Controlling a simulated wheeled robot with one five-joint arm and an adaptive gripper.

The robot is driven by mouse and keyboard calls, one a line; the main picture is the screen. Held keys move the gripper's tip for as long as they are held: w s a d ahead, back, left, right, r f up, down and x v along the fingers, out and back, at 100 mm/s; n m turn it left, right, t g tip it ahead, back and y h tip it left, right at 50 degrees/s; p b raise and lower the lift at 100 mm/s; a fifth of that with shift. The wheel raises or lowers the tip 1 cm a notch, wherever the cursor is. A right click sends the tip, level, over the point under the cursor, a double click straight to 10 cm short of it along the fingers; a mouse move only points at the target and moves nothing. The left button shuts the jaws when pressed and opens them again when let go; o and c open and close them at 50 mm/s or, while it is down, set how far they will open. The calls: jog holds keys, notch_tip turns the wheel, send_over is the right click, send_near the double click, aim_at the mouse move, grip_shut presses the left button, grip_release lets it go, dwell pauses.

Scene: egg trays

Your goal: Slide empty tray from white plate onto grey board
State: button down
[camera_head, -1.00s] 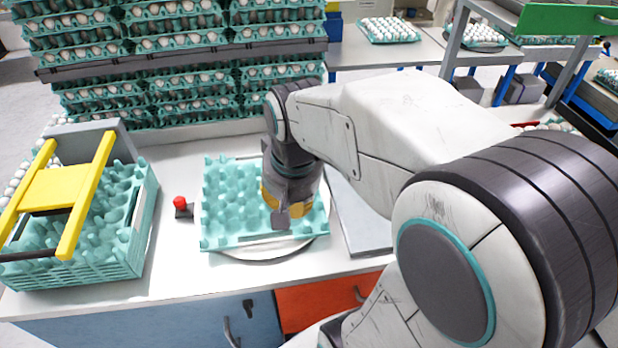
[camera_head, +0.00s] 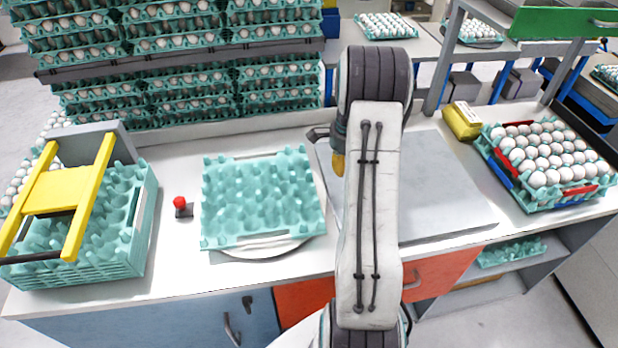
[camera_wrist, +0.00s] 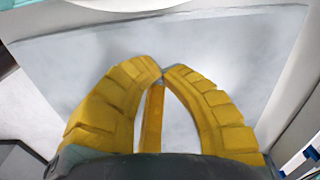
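The grey board (camera_head: 440,190) lies flat to the right of the plate, and nothing rests on the part that shows. My gripper (camera_head: 337,163) is over the left part of the board, right of the tray and apart from it. My arm hides most of it in the head view. In the wrist view, my gripper's yellow fingers (camera_wrist: 162,74) meet at their tips with nothing between them, above the board's grey surface (camera_wrist: 230,45).
A full egg tray (camera_head: 520,190) and a yellow box (camera_head: 461,120) are at the right. Stacked egg trays (camera_head: 180,75) stand behind the table.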

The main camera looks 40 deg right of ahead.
aim_at(310, 186)
jog(key=shift+s+d+f+m, duration=0.25)
jog(key=shift+d+f+m, duration=0.45)
jog(key=shift+d+f, duration=0.55)
jog(key=shift+f, duration=0.1)
jog(key=w+a+p, duration=0.1)
jog(key=a, duration=0.2)
jog(key=w+a+p, duration=0.1)
jog(key=w+a, duration=0.1)
jog(key=a, duration=0.2)
jog(key=w+a+p, duration=0.1)
jog(key=w+a, duration=0.1)
jog(key=a, duration=0.1)
jog(key=shift+a, duration=0.25)
jog(key=shift+a+f+p, duration=0.1)
jog(key=shift+f+p, duration=0.05)
jog(key=shift+p, duration=0.15)
jog(key=shift+f+b, duration=0.4)
jog(key=shift+f, duration=0.3)
jog(key=shift+s, duration=0.1)
jog(key=shift+f, duration=0.1)
